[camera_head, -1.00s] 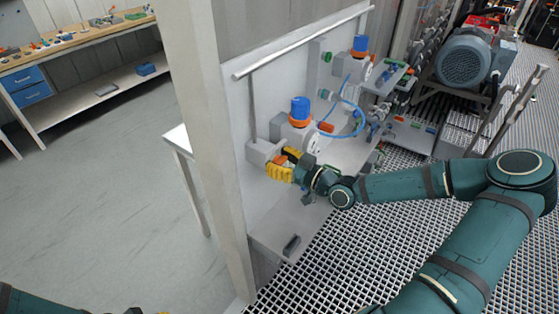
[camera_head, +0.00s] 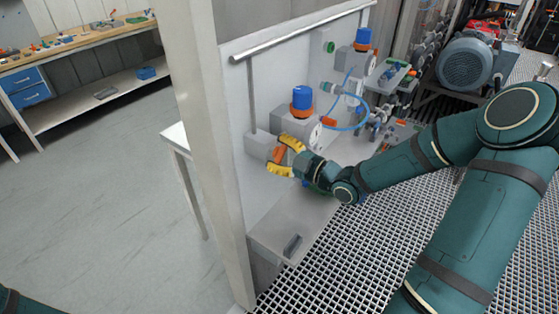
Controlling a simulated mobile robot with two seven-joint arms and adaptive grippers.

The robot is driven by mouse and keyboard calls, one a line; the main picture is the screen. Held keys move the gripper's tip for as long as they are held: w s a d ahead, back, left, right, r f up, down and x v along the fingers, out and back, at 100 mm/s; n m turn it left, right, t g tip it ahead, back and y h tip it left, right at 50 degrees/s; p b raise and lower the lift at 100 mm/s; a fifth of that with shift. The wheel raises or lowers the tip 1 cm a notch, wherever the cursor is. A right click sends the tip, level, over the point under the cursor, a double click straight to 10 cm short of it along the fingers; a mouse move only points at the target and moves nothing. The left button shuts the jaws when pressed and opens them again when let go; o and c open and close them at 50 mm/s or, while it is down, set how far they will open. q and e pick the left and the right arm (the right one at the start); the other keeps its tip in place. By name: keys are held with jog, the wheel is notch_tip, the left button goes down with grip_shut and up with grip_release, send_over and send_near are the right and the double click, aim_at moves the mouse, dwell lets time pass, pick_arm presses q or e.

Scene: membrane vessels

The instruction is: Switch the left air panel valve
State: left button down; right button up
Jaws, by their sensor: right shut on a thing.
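The left air panel valve is a grey box (camera_head: 259,146) low on the left of the panel, with a small orange handle (camera_head: 278,155) on its right side. My right gripper (camera_head: 279,157) has yellow fingers above and below this handle and is shut on it. The fingers partly hide the handle, so its exact angle is hard to tell. Only a piece of my left arm shows in the bottom left corner; its gripper is out of view.
A blue-topped regulator with an orange ring (camera_head: 301,101) stands just above the gripper, with a gauge and a blue hose (camera_head: 345,128) beside it. A metal rail (camera_head: 300,34) crosses above. A white post (camera_head: 212,150) stands left of the panel. The lower shelf (camera_head: 290,222) is mostly clear.

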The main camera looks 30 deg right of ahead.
jog(key=n+b, duration=0.3)
jog(key=b, duration=0.2)
jog(key=n+b, duration=0.2)
jog(key=shift+a+f+n+b, duration=0.1)
jog(key=shift+f+n+b, duration=0.2)
pick_arm(q)
notch_tip(320, 180, down, 10)
jog(key=s+b, duration=0.1)
jog(key=b, duration=0.1)
jog(key=shift+s+d+f+g, duration=0.15)
jog(key=shift+s+g, duration=0.05)
jog(key=shift+g, duration=0.1)
pick_arm(e)
jog(key=shift+r+n, duration=0.1)
jog(key=shift+n, duration=0.6)
jog(key=o, duration=1.2)
jog(key=v, duration=1.2)
